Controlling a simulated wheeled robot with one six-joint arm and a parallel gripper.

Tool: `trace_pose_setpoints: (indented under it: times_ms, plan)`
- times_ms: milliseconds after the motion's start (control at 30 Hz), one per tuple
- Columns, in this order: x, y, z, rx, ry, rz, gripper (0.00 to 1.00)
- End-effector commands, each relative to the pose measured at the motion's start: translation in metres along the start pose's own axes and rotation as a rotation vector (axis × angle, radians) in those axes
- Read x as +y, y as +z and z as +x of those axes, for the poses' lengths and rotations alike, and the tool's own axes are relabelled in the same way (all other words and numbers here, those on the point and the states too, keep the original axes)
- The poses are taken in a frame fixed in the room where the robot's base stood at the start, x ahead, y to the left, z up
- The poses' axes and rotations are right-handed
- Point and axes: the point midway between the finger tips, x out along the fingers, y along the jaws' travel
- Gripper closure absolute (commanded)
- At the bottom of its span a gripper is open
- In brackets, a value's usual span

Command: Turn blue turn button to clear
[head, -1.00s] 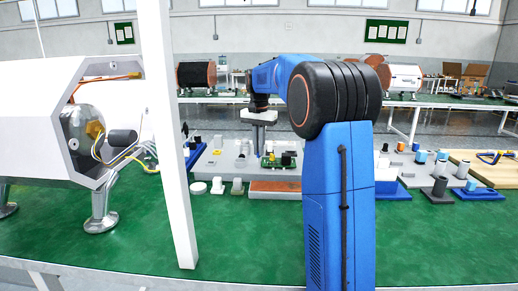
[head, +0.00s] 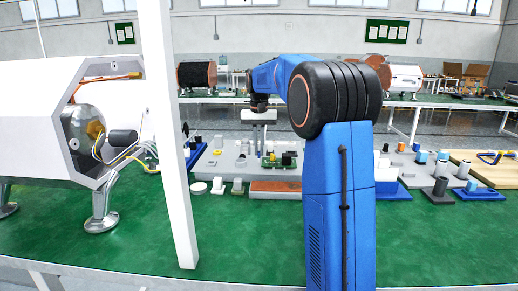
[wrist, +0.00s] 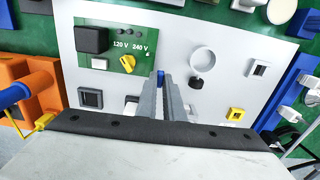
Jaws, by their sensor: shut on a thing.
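The blue turn button (wrist: 161,75) shows as a small blue piece at the fingertips in the wrist view, on the light grey panel (wrist: 215,45). My gripper (wrist: 168,78) points down at the panel, with its two grey fingers close together and shut on the button. The fingers hide most of the button, so its pointing direction cannot be read. In the head view my gripper (head: 257,148) is low over the grey board (head: 218,168); the button is too small to make out there.
Left of the fingers is a green plate with a yellow knob (wrist: 128,63) marked 120 V and 240 V and a black block (wrist: 91,40). A round knob (wrist: 203,60) is close on the right. A white post (head: 170,130) stands left of my arm.

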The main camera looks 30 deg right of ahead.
Motion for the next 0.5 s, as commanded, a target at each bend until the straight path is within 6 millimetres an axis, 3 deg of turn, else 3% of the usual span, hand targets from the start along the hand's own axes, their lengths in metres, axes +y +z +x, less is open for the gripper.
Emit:
trace_pose_setpoints:
  times_ms: [167, 200, 267, 500]
  plan:
    - [-0.0001, -0.0005, -0.0007, 0.002, 0.000, 0.000, 1.00]
    - [-0.0001, -0.0005, -0.0008, 0.002, 0.000, 0.000, 0.85]
    - [0.0000, -0.0004, -0.0007, 0.002, 0.000, 0.000, 0.73]
    - [0.0000, -0.0002, -0.0003, 0.001, 0.000, 0.001, 0.73]
